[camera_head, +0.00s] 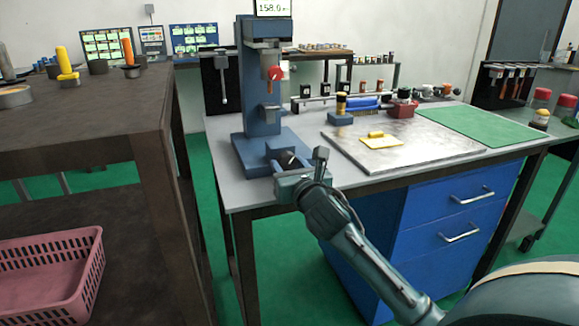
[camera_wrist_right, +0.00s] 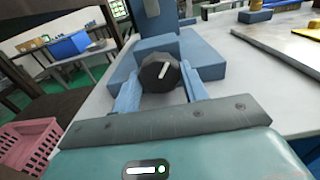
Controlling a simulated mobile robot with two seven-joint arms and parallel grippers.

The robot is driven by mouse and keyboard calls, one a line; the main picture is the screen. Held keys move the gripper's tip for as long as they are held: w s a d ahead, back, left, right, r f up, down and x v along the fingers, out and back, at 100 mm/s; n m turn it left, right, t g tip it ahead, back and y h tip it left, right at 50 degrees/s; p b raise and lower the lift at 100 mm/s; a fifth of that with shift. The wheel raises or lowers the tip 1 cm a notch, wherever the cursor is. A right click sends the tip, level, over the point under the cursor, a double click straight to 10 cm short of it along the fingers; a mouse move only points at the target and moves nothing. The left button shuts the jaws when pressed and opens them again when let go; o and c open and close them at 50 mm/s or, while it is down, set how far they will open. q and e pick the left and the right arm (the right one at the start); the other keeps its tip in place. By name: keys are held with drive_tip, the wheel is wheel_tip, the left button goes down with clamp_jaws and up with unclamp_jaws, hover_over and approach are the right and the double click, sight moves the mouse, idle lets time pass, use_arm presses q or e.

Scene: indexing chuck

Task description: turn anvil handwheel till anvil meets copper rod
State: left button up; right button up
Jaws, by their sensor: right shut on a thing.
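The blue upright machine (camera_head: 262,70) stands at the left end of the grey workbench. A small copper-coloured piece, likely the copper rod (camera_head: 268,88), hangs under its head beside a red part. A grey-blue block, likely the anvil (camera_head: 268,113), sits lower on the column, with a visible gap below the rod. The black handwheel (camera_wrist_right: 160,73) with a white mark is at the front of the machine's base. My right gripper (camera_head: 293,165) is shut on the handwheel, its fingers on both sides of it in the wrist view (camera_wrist_right: 160,88). My left gripper is out of view.
A metal plate (camera_head: 430,150) with a yellow block (camera_head: 380,139) lies right of the machine, beside a green mat (camera_head: 470,124). A dark shelf (camera_head: 80,110) with a pink basket (camera_head: 60,270) stands left. The display (camera_head: 273,8) atop the machine appears to read 158.0.

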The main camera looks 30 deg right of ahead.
drive_tip(key=shift+c, duration=1.1)
